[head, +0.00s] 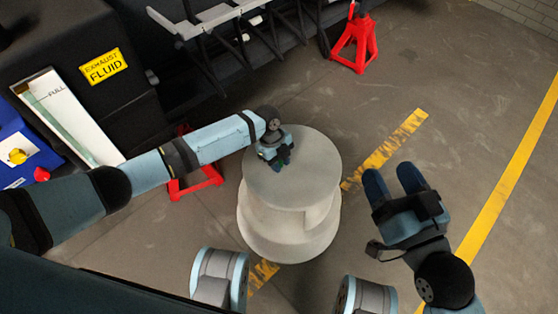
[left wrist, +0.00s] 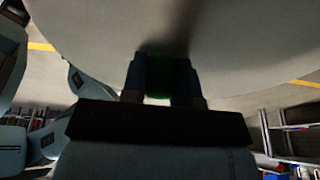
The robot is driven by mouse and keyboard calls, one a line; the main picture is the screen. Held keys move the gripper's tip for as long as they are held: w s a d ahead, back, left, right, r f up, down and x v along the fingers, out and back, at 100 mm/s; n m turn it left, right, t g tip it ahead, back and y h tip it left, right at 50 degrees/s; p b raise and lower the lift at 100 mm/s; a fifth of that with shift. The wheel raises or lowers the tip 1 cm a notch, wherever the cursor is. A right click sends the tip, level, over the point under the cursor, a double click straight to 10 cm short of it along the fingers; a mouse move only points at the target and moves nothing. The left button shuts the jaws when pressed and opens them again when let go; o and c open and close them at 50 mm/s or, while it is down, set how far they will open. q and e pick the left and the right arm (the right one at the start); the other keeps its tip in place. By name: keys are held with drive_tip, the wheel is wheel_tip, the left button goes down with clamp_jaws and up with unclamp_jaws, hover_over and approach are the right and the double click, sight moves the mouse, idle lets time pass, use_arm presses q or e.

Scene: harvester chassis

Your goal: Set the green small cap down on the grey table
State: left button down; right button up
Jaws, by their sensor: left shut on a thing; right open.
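The grey table (head: 312,178) is a round pedestal with a smooth flat top, in the middle of the head view. Its pale top also fills the upper part of the left wrist view (left wrist: 240,40). My left gripper (head: 284,158) is over the left part of the top, shut on the green small cap (left wrist: 172,78). In the left wrist view the cap shows dark green between the two fingers, close to the tabletop. I cannot tell whether it touches. In the head view the fingers mostly hide it. My right gripper (head: 396,182) is open and empty, right of the table.
A red jack stand (head: 355,42) is at the top, and another (head: 196,178) is partly behind my left arm. A black machine body with an exhaust fluid label (head: 104,67) is at left. The tabletop is otherwise bare. The floor at right is open, with yellow lines.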

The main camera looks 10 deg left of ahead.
use_arm(q)
drive_tip(key=shift+s+a+f, duration=0.1)
drive_tip(key=shift+s+f, duration=0.2)
drive_tip(key=shift+f, duration=0.45)
use_arm(e)
drive_tip(key=shift+f, duration=0.2)
use_arm(q)
drive_tip(key=c, duration=1)
unclamp_jaws()
drive_tip(key=shift+o, duration=1)
drive_tip(key=p+v, duration=0.5)
drive_tip(key=v, duration=0.8)
drive_tip(key=shift+w+d+r+p, duration=0.15)
drive_tip(key=shift+w+d+p, duration=0.1)
drive_tip(key=shift+p, duration=0.1)
drive_tip(key=shift+v, duration=1)
use_arm(e)
drive_tip(key=shift+m+t+h, duration=0.3)
drive_tip(key=shift+t, duration=0.3)
drive_tip(key=shift+w+d+r, duration=0.1)
drive_tip(key=shift+d+r, duration=0.15)
drive_tip(key=shift+r, duration=1.05)
drive_tip(key=shift+w+d+r, duration=0.1)
drive_tip(key=shift+d+r, duration=0.1)
drive_tip(key=shift+r, duration=1.05)
